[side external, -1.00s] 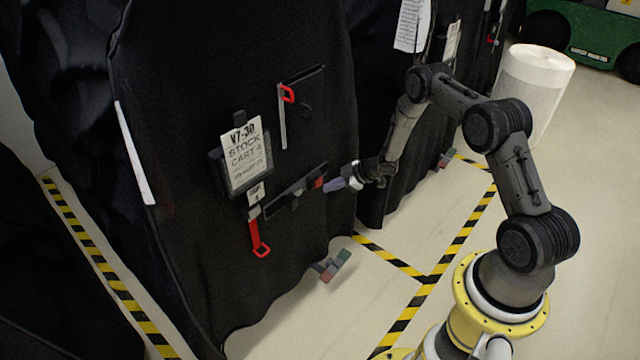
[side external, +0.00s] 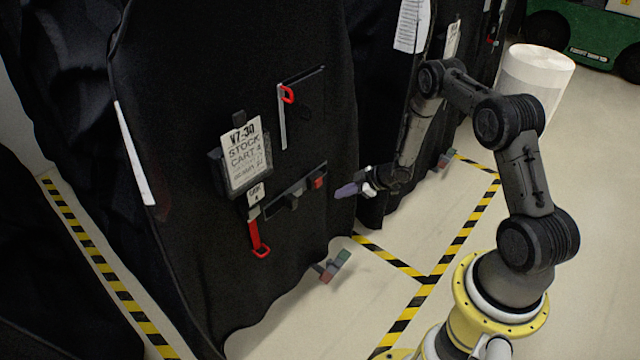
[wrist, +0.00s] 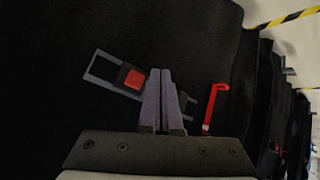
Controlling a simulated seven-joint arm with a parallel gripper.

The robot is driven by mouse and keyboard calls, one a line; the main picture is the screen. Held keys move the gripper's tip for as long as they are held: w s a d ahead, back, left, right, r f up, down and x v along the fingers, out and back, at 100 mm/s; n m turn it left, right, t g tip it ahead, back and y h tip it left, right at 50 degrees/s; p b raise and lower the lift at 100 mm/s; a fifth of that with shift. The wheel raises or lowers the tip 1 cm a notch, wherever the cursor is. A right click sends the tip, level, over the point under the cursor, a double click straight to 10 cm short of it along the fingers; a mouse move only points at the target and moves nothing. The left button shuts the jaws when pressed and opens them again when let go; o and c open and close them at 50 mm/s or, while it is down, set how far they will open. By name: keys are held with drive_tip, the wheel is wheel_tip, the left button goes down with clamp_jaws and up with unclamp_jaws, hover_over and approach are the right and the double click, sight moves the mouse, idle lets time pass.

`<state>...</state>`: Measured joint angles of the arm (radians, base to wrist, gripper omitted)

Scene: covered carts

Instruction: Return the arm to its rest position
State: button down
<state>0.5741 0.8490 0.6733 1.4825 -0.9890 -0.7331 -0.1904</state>
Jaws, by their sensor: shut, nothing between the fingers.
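My gripper (side external: 347,190) is shut and empty, to the right of the front covered cart (side external: 200,80) and apart from its grey bar. In the wrist view my gripper (wrist: 158,75) shows its two fingers pressed together against the black cover (wrist: 60,30). The grey bar (side external: 296,194) on the cover carries a red block (side external: 319,182) and a dark knob. The bar's red block also shows in the wrist view (wrist: 134,78), left of the fingers. My arm is bent, reaching left from its yellow base.
A stock cart sign (side external: 245,157) and a red strap (side external: 258,240) hang on the cover. More covered carts stand behind. A white roll (side external: 535,85) stands behind my arm, and a green vehicle (side external: 590,35) is at the back right. Striped tape (side external: 395,260) marks open floor.

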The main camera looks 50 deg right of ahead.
drive_tip(key=w+d+r+m+h, duration=0.1)
drive_tip(key=w+d+r+h, duration=0.15)
drive_tip(key=r, duration=1.25)
drive_tip(key=s+a+r+m+g+h, duration=0.1)
drive_tip(key=s+a+r, duration=0.15)
drive_tip(key=r, duration=0.55)
drive_tip(key=s+a+r+m+h, duration=0.2)
drive_tip(key=s+r, duration=0.1)
drive_tip(key=r, duration=0.5)
drive_tip(key=s+a+r+m+g, duration=0.1)
drive_tip(key=s+a+r, duration=0.35)
drive_tip(key=s, duration=0.25)
drive_tip(key=s+a+r+m, duration=0.1)
drive_tip(key=s+a+r, duration=0.2)
drive_tip(key=s+r, duration=0.3)
drive_tip(key=s+a+y, duration=0.1)
drive_tip(key=s+a, duration=0.2)
drive_tip(key=s, duration=0.5)
drive_tip(key=s+a+f+m+g+y, duration=0.1)
drive_tip(key=s+a, duration=0.3)
drive_tip(key=s, duration=0.4)
drive_tip(key=shift+y, duration=0.35)
